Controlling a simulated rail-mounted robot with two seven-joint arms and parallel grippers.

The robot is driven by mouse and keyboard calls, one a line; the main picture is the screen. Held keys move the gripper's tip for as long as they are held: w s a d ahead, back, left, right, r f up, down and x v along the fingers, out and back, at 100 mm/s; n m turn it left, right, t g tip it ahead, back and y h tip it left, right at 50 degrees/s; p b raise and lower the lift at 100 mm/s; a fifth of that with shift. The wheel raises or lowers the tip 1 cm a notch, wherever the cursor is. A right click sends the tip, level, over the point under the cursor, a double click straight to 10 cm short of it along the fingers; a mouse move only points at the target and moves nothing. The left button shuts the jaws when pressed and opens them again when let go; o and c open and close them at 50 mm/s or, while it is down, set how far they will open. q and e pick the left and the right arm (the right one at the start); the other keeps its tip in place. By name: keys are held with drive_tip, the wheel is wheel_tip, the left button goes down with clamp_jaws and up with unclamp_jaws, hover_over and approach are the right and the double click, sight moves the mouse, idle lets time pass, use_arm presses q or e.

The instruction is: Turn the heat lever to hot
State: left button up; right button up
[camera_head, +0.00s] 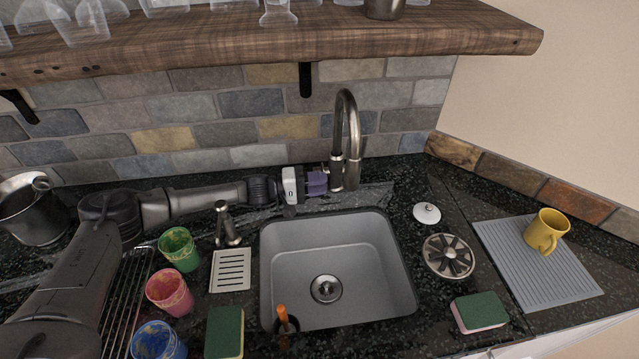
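A metal gooseneck faucet (353,130) stands upright behind the sink (380,292). The heat lever cannot be made out clearly; a small part at the left of the faucet's base is mostly hidden by my gripper. My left arm reaches in from the left, over the counter. My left gripper (318,182), with purple fingers, is at the left side of the faucet's base, touching it or very close. Its fingertips are too small and covered to tell whether they are open. My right gripper is not in view.
A wooden shelf (400,38) with glasses overhangs the back. A small dark spout (226,226) and several coloured cups stand left of the sink. A white-knobbed lid (427,213), a strainer (448,256), a sponge (480,312) and a yellow mug (546,231) are on the right.

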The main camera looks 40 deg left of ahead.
use_arm(q)
drive_tip(key=shift+o, duration=0.2)
drive_tip(key=shift+w+a+r, duration=0.15)
drive_tip(key=shift+a+r, duration=0.15)
drive_tip(key=shift+a, duration=0.1)
drive_tip(key=shift+v, duration=3.75)
drive_tip(key=shift+p, duration=0.3)
